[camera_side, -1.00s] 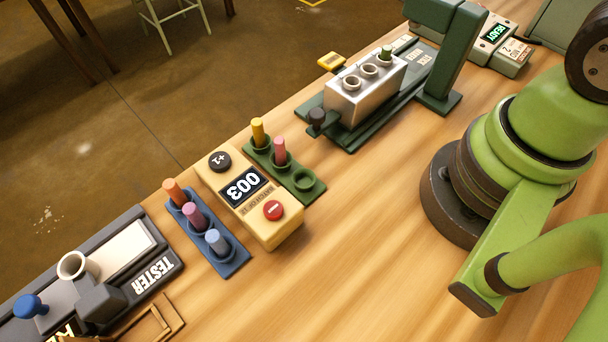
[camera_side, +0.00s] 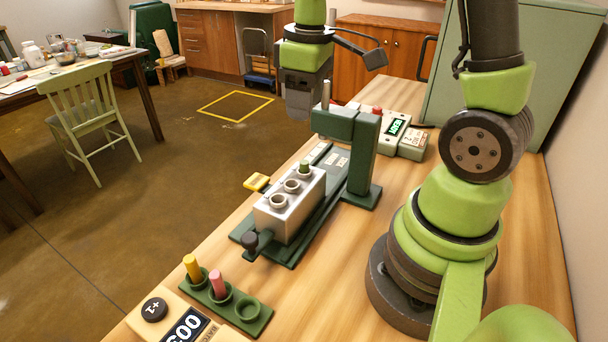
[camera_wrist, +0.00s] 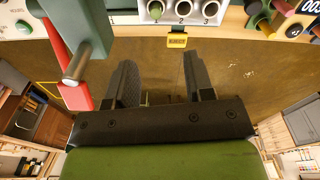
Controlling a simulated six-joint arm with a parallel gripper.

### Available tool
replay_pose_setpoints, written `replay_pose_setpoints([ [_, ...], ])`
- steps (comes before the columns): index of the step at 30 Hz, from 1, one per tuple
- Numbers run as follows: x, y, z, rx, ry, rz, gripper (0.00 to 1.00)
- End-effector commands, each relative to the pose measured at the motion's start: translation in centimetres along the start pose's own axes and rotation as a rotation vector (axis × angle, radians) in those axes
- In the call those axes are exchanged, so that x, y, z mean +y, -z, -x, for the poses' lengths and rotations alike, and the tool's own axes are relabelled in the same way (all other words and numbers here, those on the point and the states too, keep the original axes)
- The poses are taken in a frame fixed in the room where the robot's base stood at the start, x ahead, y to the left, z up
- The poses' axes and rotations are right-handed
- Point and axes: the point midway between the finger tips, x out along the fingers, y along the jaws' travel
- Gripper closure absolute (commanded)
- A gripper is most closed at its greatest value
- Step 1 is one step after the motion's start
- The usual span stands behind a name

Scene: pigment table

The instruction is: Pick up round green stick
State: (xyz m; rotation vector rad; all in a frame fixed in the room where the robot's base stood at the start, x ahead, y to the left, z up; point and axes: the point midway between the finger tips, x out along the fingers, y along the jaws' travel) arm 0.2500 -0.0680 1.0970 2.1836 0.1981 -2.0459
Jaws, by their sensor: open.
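The round green stick (camera_side: 304,168) stands upright in the far hole of the silver block (camera_side: 289,207), with only its top showing. In the wrist view the green stick (camera_wrist: 155,10) is at the top edge, in the leftmost of the block's three holes. My gripper (camera_side: 298,108) hangs in the air behind and above the block, beyond the green press. In the wrist view my gripper (camera_wrist: 160,62) is open, with nothing between its fingers. The stick is beyond the fingertips, apart from them.
The green press (camera_side: 360,150) stands close behind the block, with a metal rod on top. A dark knob (camera_side: 250,241) is at the block's near end. A green rack (camera_side: 228,302) holds a yellow and a pink stick. A READY box (camera_side: 395,130) sits at the back.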

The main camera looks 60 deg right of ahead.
Motion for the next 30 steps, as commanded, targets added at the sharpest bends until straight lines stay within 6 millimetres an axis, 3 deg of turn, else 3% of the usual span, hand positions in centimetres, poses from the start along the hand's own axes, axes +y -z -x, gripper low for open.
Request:
replay_pose_setpoints([
  [6, 1.3, 0.0, -2.8, -0.066, 0.017, 0.069, 0.52],
  [25, 0.6, -0.5, -10.8, -0.069, 0.019, 0.069, 0.52],
  [30, 0.6, -0.5, -12.0, -0.066, 0.016, 0.068, 0.52],
])
